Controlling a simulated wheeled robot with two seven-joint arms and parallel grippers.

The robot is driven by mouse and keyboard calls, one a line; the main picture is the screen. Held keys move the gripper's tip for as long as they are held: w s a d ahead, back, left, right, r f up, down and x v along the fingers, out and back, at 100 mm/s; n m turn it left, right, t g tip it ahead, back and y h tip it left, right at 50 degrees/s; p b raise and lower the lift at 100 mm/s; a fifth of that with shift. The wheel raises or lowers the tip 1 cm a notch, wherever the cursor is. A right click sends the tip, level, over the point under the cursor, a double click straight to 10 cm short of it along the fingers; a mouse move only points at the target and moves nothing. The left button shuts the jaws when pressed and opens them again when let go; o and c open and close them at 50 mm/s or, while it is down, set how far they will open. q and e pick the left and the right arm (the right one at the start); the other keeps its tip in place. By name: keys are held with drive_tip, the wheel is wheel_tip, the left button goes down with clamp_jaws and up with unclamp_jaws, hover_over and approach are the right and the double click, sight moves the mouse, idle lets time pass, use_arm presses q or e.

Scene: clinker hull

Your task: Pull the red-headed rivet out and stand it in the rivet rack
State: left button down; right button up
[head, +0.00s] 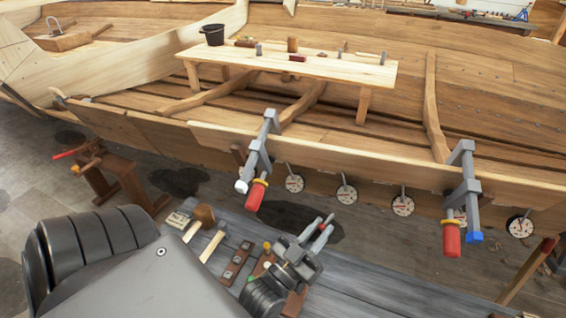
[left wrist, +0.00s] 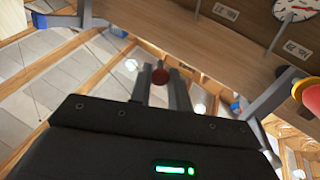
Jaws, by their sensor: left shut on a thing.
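My left gripper (head: 318,232) is above the grey plank bench, with its fingers pointing away toward the hull. It is shut on the red-headed rivet (head: 328,219). In the left wrist view the round red head (left wrist: 160,76) shows between the two fingertips; the shank is not clear to see. A dark brown block with several small pale fittings (head: 237,262) lies on the bench left of the gripper. A second brown block, with yellow, white and green heads (head: 267,247), is partly hidden behind my gripper. I cannot tell for sure which is the rivet rack. My right gripper is not in view.
A mallet (head: 204,216), a hammer (head: 212,246) and a small labelled box (head: 178,219) lie on the bench at left.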

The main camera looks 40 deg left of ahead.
use_arm(q)
drive_tip(key=w+a+f+m+g+h+p, duration=0.1)
drive_tip(key=w+f+g+p, duration=0.1)
drive_tip(key=f+g+p, duration=0.45)
drive_tip(key=w+f+g+p, duration=0.2)
drive_tip(key=w+f+g, duration=0.15)
drive_tip(key=f, duration=0.65)
drive_tip(key=s+a+f+g, duration=0.1)
drive_tip(key=s+f+g, duration=0.3)
drive_tip(key=f, duration=0.1)
drive_tip(key=s+a+f+m+g+y+p, duration=0.1)
drive_tip(key=s+f+g, duration=0.2)
drive_tip(key=f, duration=0.3)
drive_tip(key=s+a+f+g+p, duration=0.1)
drive_tip(key=s+f+g, duration=0.3)
drive_tip(key=f, duration=0.2)
drive_tip(key=shift+s+a+m+g, duration=0.25)
drive_tip(key=shift+s+m+g, duration=0.05)
drive_tip(key=shift+s, duration=0.05)
drive_tip(key=shift+f, duration=0.1)
